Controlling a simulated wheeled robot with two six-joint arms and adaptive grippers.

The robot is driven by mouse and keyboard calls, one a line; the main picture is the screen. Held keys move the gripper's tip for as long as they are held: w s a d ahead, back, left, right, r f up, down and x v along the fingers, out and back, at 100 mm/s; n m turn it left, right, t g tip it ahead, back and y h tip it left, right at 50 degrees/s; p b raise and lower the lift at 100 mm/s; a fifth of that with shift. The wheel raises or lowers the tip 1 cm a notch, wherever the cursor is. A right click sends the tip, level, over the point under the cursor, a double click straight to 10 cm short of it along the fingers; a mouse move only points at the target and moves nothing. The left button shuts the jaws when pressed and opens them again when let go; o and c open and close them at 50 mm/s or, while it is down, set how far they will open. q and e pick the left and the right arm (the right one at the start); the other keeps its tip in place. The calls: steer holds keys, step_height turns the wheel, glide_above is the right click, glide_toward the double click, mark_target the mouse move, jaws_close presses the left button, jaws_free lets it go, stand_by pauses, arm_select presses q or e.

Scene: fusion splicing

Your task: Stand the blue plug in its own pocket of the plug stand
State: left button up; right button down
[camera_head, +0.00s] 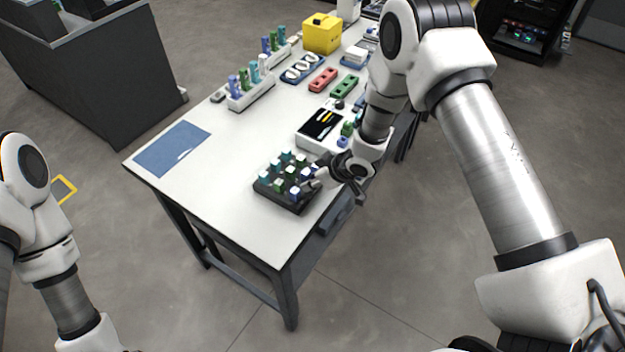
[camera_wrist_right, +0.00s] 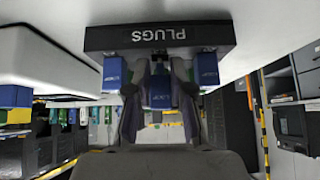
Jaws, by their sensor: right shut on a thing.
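The dark plug stand (camera_head: 284,205), holding several blue, green and teal plugs with pale tops, sits near the table's front corner in the head view. Its front edge, lettered PLUGS, shows upside down in the right wrist view (camera_wrist_right: 110,38). My right gripper (camera_head: 313,181) is at the stand's right side, shut on a blue plug (camera_wrist_right: 159,92), which shows between the fingers in the right wrist view. Blue plugs (camera_wrist_right: 115,73) (camera_wrist_right: 206,68) stand on either side of it. I cannot tell whether the held plug's lower end is in a pocket. My left gripper is out of view.
A white device with a dark screen (camera_head: 320,124) stands just behind the stand. A blue mat (camera_head: 165,150) lies at the table's left. A white rack of bottles (camera_head: 250,95), red block (camera_head: 323,80), green block (camera_head: 344,86) and yellow box (camera_head: 321,34) are farther back.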

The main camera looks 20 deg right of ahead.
steer(key=shift+f, duration=0.25)
steer(key=shift+r, duration=0.1)
steer(key=shift+r, duration=0.15)
stand_by(0.3)
steer(key=c, duration=0.9)
jaws_free()
steer(key=shift+c, duration=0.2)
step_height(320, 180, up, 6)
steer(key=p, duration=0.5)
steer(key=shift+p, duration=0.4)
